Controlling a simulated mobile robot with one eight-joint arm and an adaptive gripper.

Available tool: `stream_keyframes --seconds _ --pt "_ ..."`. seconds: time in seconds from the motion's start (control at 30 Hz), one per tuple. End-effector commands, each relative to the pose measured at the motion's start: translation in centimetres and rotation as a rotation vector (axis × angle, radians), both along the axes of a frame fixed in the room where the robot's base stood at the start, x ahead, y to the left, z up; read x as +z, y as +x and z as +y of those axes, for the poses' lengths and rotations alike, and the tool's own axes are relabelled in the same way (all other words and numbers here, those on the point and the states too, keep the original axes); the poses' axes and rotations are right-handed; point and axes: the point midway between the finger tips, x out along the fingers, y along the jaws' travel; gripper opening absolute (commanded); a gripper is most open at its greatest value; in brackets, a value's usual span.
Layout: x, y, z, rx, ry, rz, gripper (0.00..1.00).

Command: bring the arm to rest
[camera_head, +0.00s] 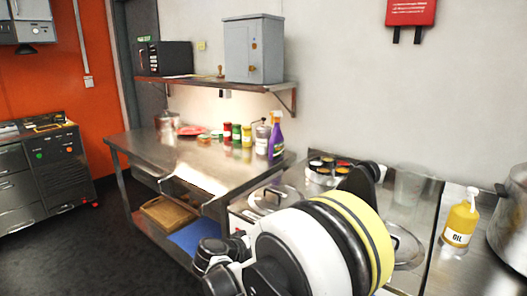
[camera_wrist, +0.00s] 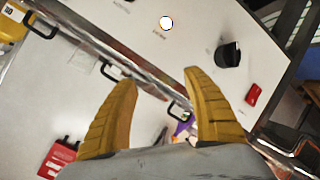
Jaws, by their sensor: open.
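My gripper (camera_wrist: 160,77) shows in the wrist view as two ridged yellow fingers. They stand wide apart with nothing held between them. Through the gap I see a pale surface and, lower down, a small purple item partly hidden by the right finger. In the head view my arm, with its white, black and yellow joints, fills the lower middle in front of the cooking counter. I cannot make out the fingers there.
A steel table (camera_head: 145,150) holds jars and a purple spray bottle (camera_head: 275,137). A shelf (camera_head: 215,82) above carries a grey box (camera_head: 253,48). A yellow oil bottle (camera_head: 460,221) and a large pot (camera_head: 510,225) stand at right. Dark floor is clear at lower left.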

Motion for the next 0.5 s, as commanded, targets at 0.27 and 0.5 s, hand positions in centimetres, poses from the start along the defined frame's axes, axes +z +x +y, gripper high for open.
stream_keyframes --seconds 0.27,0.5 --pt "6.5 -6.4 -9.6 0.015 0.197 0.202 0.59" --pt "9.2 -15.4 -14.9 0.054 0.396 0.296 0.59"
